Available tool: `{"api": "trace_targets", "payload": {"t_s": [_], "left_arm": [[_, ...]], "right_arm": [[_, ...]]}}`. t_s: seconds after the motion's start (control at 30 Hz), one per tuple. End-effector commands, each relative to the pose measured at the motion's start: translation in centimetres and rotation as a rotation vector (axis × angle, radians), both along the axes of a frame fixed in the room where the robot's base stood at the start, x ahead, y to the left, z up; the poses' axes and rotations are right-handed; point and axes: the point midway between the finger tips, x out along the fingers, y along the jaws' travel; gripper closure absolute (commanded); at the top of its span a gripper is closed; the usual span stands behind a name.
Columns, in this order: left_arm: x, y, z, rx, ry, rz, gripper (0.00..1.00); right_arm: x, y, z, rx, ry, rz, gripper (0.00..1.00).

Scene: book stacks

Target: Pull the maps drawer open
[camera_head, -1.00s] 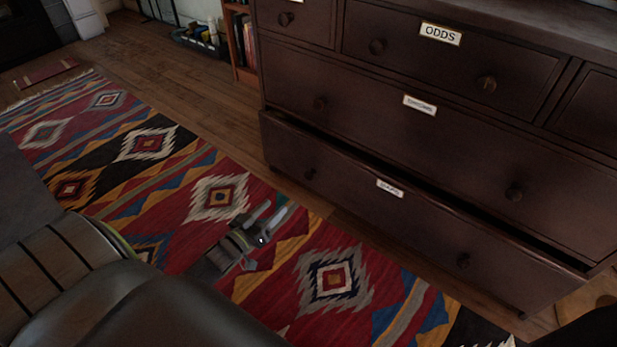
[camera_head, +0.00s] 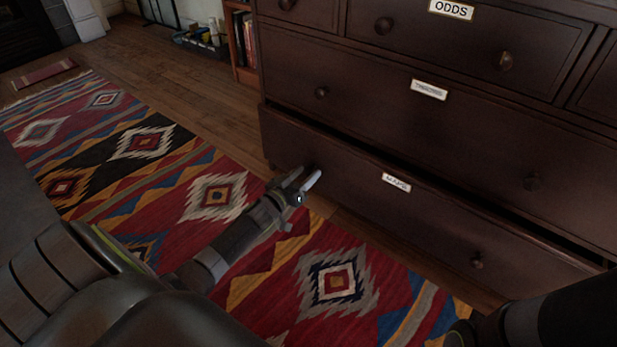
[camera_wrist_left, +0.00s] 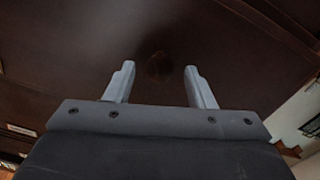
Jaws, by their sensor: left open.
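The maps drawer (camera_head: 430,215) is the bottom drawer of a dark wooden chest, with a white label (camera_head: 396,183). It stands slightly out, with a dark gap along its top edge. Its right knob (camera_head: 477,261) is clear. My left gripper (camera_head: 306,182) is open and empty in front of the drawer's left end, close to the left knob, which it partly hides. In the left wrist view a dark round knob (camera_wrist_left: 160,66) lies ahead, between the two open fingertips (camera_wrist_left: 159,72). The fingers do not appear to touch it. My right gripper is not seen.
Closed drawers sit above, one labelled ODDS (camera_head: 452,9). A patterned rug (camera_head: 215,197) covers the floor before the chest. A small bookshelf (camera_head: 238,45) stands at the chest's left. Part of my right arm (camera_head: 560,318) shows at bottom right, in front of the chest.

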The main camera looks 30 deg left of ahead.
Motion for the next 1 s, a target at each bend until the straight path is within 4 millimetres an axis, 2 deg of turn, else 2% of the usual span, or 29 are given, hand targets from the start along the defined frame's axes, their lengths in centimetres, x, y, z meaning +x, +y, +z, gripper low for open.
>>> {"api": "trace_targets", "payload": {"t_s": [0.2, 0.5, 0.87, 1.0], "left_arm": [[1.7, -0.2, -0.1, -0.001, 0.0, 0.0, 0.51], [1.9, -0.2, 0.0, -0.001, 0.001, 0.0, 0.51], [1.9, -0.2, 0.0, -0.001, 0.001, 0.0, 0.98], [1.9, -0.2, 0.0, -0.001, 0.001, 0.0, 1.0]], "right_arm": [[0.1, 0.1, -0.7, 0.002, 0.01, 0.006, 0.64], [0.1, 0.1, -0.6, 0.003, 0.009, 0.007, 0.64], [0.1, 0.0, -0.6, 0.003, 0.007, 0.009, 0.64], [0.1, 0.0, -0.6, 0.005, 0.007, 0.01, 0.64]]}}
